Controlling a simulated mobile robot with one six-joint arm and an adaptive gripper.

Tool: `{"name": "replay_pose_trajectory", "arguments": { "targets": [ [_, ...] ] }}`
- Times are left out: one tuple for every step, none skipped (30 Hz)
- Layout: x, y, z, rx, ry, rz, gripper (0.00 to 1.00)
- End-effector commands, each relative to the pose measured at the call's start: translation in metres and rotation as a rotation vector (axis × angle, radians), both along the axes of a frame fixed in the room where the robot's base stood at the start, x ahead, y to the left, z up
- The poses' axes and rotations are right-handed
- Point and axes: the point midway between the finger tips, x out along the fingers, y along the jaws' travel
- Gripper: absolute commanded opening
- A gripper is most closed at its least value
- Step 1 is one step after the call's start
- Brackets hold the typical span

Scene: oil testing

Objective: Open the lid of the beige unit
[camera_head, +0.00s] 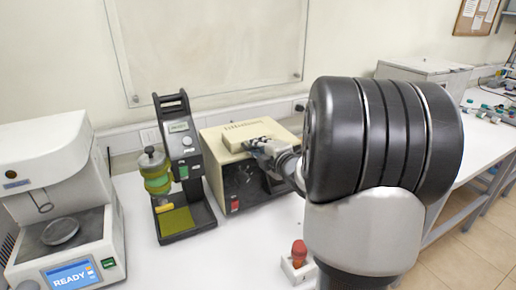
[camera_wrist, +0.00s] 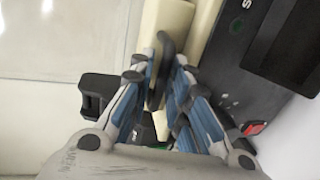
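The beige unit (camera_head: 216,150) stands on the white bench, with a dark front and a red switch low on it. A raised beige lid (camera_head: 245,130) sits on its top; whether it is lifted at all I cannot tell. My gripper (camera_head: 256,146) is at the lid's front edge, reaching in from the right. In the wrist view, a dark handle (camera_wrist: 166,52) stands between the blue-padded fingers of my gripper (camera_wrist: 164,66). The pads appear to touch it on both sides. Beige surfaces of the unit (camera_wrist: 203,30) show behind. My arm covers the unit's right side.
A black stand instrument with a green-yellow vessel (camera_head: 157,178) stands just left of the unit. A white device (camera_head: 60,190) reading READY is at far left. A small white holder with a red-topped item (camera_head: 298,258) is in front. Open bench lies before the unit.

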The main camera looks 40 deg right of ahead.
Motion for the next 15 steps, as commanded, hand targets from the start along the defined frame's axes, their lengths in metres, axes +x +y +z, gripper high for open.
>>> {"name": "replay_pose_trajectory", "arguments": {
  "targets": [
    [-0.0001, 0.0001, -0.0001, 0.0, 0.0, 0.0, 0.17],
    [-0.0002, 0.0001, -0.0001, 0.0, 0.0, 0.0, 0.16],
    [-0.0002, 0.0002, -0.0002, 0.0, 0.0, 0.0, 0.14],
    [-0.0003, 0.0002, -0.0001, 0.0, 0.0, 0.0, 0.12],
    [-0.0003, 0.0002, -0.0001, 0.0, 0.0, 0.0, 0.1],
    [-0.0003, 0.0002, -0.0001, 0.0, 0.0, 0.0, 0.07],
    [-0.0003, 0.0002, -0.0001, 0.0, 0.0, 0.0, 0.05],
    [-0.0003, 0.0002, -0.0002, 0.0, 0.001, 0.0, 0.03],
    [-0.0004, 0.0002, -0.0002, 0.0, 0.001, 0.0, 0.0],
    [-0.0004, 0.0002, -0.0002, 0.0, 0.001, 0.0, 0.0],
    [-0.0004, 0.0002, -0.0002, 0.0, 0.001, 0.0, 0.0],
    [-0.0004, 0.0002, -0.0002, 0.0, 0.001, 0.0, 0.0],
    [-0.0004, 0.0002, -0.0002, 0.0, 0.001, 0.0, 0.0],
    [-0.0004, 0.0002, -0.0002, 0.0, 0.001, 0.0, 0.0],
    [-0.0004, 0.0002, -0.0002, 0.0, 0.001, 0.0, 0.0]
  ]
}}
